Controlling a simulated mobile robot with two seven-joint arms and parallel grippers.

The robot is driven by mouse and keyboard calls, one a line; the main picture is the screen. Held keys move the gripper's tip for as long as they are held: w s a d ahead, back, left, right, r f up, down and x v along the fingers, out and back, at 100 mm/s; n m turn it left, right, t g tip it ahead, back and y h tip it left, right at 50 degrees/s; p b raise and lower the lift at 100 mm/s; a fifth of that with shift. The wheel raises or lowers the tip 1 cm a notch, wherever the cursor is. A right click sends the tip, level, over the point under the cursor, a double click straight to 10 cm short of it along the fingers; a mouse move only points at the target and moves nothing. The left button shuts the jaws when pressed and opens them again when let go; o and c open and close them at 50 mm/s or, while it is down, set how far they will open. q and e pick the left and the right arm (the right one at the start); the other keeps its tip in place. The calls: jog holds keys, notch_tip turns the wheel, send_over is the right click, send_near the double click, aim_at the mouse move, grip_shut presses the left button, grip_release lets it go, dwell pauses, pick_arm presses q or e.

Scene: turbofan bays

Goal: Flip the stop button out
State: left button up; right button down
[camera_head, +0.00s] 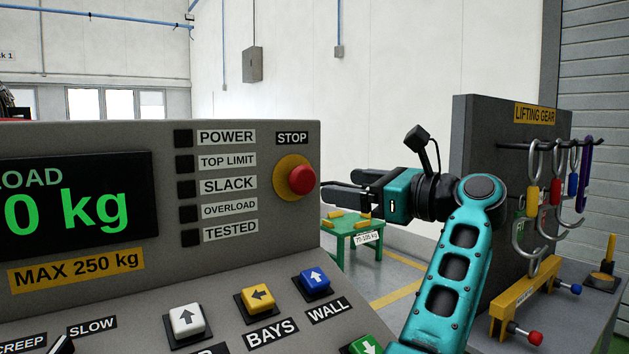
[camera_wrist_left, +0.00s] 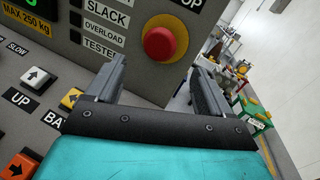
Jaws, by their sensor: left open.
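The red stop button (camera_head: 302,179) sits on a round yellow base under the STOP label (camera_head: 291,139), at the right side of the grey control panel's upright face. In the left wrist view the button (camera_wrist_left: 158,44) is straight ahead, just beyond the fingertips. My left gripper (camera_head: 336,197) is at the right of the button in the head view, its fingers pointing at the panel. In the left wrist view my left gripper (camera_wrist_left: 159,68) is open and empty, with the button seen between its fingers. Whether a finger touches the button cannot be told. My right gripper is not in view.
The panel's sloped lower face holds a blue (camera_head: 315,280), a yellow (camera_head: 258,300) and a white arrow button (camera_head: 187,320). A green table (camera_head: 358,236) stands behind. A grey lifting gear rack (camera_head: 480,150) with hooks is at the right.

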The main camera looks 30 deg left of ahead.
aim_at(308, 180)
pick_arm(q)
jog(key=a, duration=0.7)
jog(key=shift+w+a, duration=0.35)
jog(key=shift+w, duration=0.05)
jog(key=shift+c, duration=0.3)
